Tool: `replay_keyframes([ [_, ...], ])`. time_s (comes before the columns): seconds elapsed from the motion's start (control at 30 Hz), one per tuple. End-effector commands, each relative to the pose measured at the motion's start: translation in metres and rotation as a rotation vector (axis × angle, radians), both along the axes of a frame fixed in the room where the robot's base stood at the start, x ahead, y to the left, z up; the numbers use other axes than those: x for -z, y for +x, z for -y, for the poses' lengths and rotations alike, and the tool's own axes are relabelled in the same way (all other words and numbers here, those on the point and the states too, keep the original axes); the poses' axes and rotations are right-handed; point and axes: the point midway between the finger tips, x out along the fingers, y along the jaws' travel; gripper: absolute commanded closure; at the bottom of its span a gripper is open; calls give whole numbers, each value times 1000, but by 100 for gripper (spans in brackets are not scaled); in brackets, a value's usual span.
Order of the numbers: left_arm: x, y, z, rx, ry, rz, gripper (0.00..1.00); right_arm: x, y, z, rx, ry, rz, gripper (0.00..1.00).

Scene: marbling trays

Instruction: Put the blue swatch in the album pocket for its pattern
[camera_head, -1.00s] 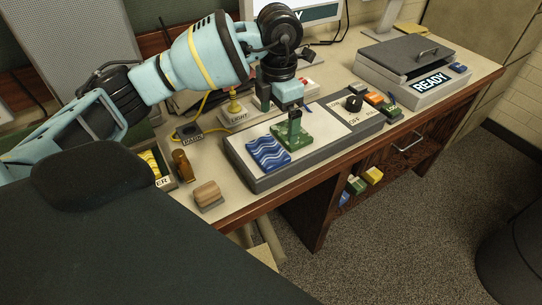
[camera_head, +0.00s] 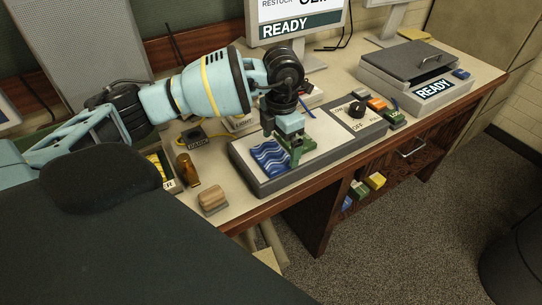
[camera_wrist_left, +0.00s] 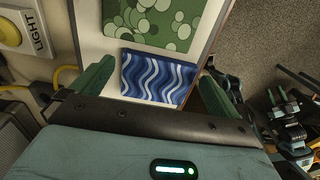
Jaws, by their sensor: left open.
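The blue swatch (camera_head: 268,158), with pale wavy lines, lies flat on the white top of a grey station (camera_head: 243,178). In the left wrist view the blue swatch (camera_wrist_left: 157,78) lies between the two green fingers. My left gripper (camera_head: 288,146) is above the station, open and empty, beside and above the blue swatch; I cannot tell its exact height. A green swatch with pale round spots (camera_wrist_left: 160,22) lies just beyond the blue one. In the head view my gripper partly hides it. No album pocket can be made out.
A knob (camera_head: 357,109) and colored blocks (camera_head: 377,104) sit at the station's right. A READY case (camera_head: 420,72) stands farther right. A wooden block (camera_head: 212,199) and a brown cylinder (camera_head: 187,169) stand at the left front. A yellow light button (camera_wrist_left: 8,32) is near the gripper.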

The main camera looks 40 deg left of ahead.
Motion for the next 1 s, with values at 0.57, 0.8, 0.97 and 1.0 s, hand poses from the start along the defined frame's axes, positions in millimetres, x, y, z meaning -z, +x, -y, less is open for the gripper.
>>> replay_keyframes([
  [0.57,18,1,1,2,-1,2,20,4,-7,0,-1,-1,-15,64],
  [0.8,17,1,1,1,-1,2,36,1,-1,0,-1,0,-3,64],
  [0.97,16,1,1,2,-1,3,36,0,0,0,-1,1,0,64],
  [1.0,14,1,1,1,-1,3,36,0,0,0,-1,1,0,64],
])
